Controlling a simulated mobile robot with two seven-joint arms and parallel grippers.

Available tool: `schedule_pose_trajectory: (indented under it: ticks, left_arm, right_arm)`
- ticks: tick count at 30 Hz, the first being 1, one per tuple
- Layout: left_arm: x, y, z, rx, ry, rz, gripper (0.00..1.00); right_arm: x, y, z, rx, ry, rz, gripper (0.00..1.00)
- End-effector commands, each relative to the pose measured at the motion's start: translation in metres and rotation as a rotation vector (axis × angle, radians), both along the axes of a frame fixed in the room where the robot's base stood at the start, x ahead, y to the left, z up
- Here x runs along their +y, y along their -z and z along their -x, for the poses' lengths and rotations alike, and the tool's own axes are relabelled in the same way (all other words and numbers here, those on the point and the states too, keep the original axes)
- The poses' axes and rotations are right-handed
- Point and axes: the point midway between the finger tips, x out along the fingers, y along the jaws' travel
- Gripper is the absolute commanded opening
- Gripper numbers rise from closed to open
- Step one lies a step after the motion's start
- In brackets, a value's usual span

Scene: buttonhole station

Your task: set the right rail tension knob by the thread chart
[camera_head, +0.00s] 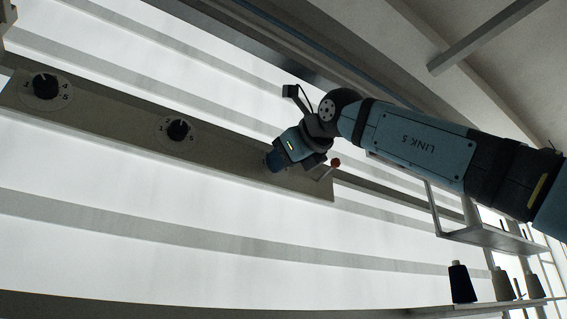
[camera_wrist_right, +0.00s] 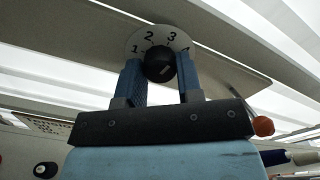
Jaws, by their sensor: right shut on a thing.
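My right gripper (camera_head: 275,161) is at the right end of the rail (camera_head: 110,120) in the head view, over the right knob, which it mostly hides there. In the right wrist view the knob (camera_wrist_right: 159,66) is round and black, on a pale dial (camera_wrist_right: 138,45) numbered 1, 2, 3 and a partly hidden 4. The two blue fingers of the gripper (camera_wrist_right: 160,80) are shut on the knob from both sides. My left gripper is out of view.
Two more black knobs, a left one (camera_head: 45,86) and a middle one (camera_head: 178,130), sit on numbered dials along the rail. An orange-tipped lever (camera_head: 335,162) sticks out close beside my right gripper. Dark thread cones (camera_head: 461,284) stand on a shelf at lower right.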

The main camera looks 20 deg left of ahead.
Motion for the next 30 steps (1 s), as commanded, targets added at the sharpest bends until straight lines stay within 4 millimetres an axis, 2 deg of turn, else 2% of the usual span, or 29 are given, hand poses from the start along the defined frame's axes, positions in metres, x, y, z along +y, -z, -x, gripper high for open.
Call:
schedule_pose_trajectory:
  ticks: [6, 15, 30]
  left_arm:
    - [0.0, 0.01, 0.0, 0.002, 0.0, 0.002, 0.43]
    - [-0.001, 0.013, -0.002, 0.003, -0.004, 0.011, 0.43]
    - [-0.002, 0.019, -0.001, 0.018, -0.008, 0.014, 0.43]
  right_arm:
    - [0.001, 0.002, 0.001, 0.159, 0.0, -0.123, 0.1]
    - [0.001, 0.002, 0.0, 0.342, 0.0, -0.265, 0.1]
    - [0.001, 0.001, 0.0, 0.47, 0.0, -0.365, 0.1]
